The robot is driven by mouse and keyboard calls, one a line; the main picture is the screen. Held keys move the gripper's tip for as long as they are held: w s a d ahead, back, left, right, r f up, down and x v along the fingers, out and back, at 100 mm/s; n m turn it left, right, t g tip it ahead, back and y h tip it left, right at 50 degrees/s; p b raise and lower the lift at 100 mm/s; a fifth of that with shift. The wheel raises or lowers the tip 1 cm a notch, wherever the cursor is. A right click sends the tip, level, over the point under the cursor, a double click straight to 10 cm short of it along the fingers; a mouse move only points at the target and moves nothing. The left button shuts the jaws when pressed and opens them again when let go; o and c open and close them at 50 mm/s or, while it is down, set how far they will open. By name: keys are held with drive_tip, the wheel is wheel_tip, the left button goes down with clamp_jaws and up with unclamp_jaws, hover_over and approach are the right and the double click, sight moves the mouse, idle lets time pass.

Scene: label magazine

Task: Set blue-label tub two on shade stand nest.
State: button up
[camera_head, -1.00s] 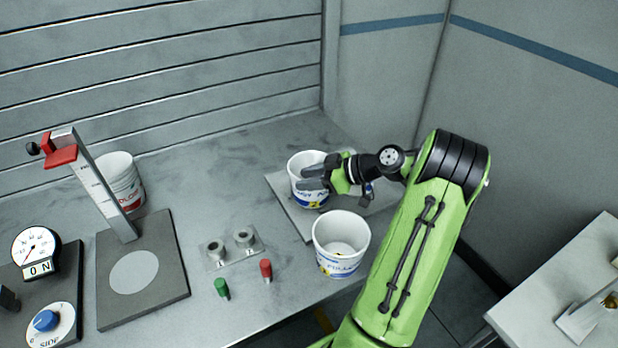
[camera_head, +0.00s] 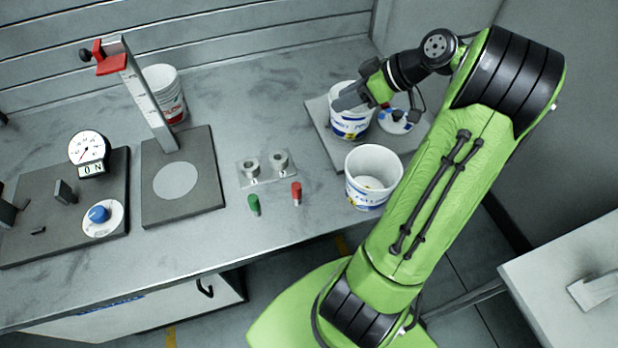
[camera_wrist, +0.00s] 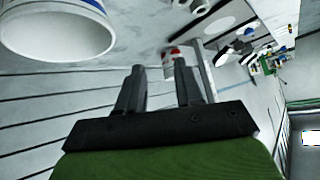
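Two white tubs with blue labels stand at the right of the bench; I cannot tell which is tub two. The rear blue-label tub (camera_head: 350,123) stands on a grey plate (camera_head: 321,122), and the front blue-label tub (camera_head: 371,182) stands upright and open at the bench's front edge. My gripper (camera_head: 349,97) is at the rear tub's rim, partly covering it. In the wrist view its fingers (camera_wrist: 158,72) are apart with nothing between them, and a blue-striped tub (camera_wrist: 58,35) is off to the upper left. A grey stand (camera_head: 200,198) has a pale round disc and an upright post; no label names it as the nest.
A red-label tub (camera_head: 168,97) stands behind the post (camera_head: 147,100). A small block with two round sockets (camera_head: 266,167), a green peg (camera_head: 254,205) and a red peg (camera_head: 296,193) lie mid-bench. A dial gauge (camera_head: 88,148) and blue knob (camera_head: 98,213) are at left.

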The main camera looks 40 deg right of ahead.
drive_tip(key=s+a+r+m+g+h, duration=0.1)
drive_tip(key=a+r+g+h, duration=0.1)
drive_tip(key=a, duration=0.7)
drive_tip(key=s+a+r+m+g+h, duration=0.1)
drive_tip(key=a+r, duration=0.1)
drive_tip(key=a, duration=0.8)
drive_tip(key=s+a+m+t+h, duration=0.1)
drive_tip(key=s+a+m+h, duration=0.1)
drive_tip(key=s, duration=1.2)
drive_tip(key=shift+a+m+h, duration=0.3)
drive_tip(key=shift+a+m, duration=0.5)
drive_tip(key=shift+a, duration=0.4)
drive_tip(key=shift+f, duration=0.1)
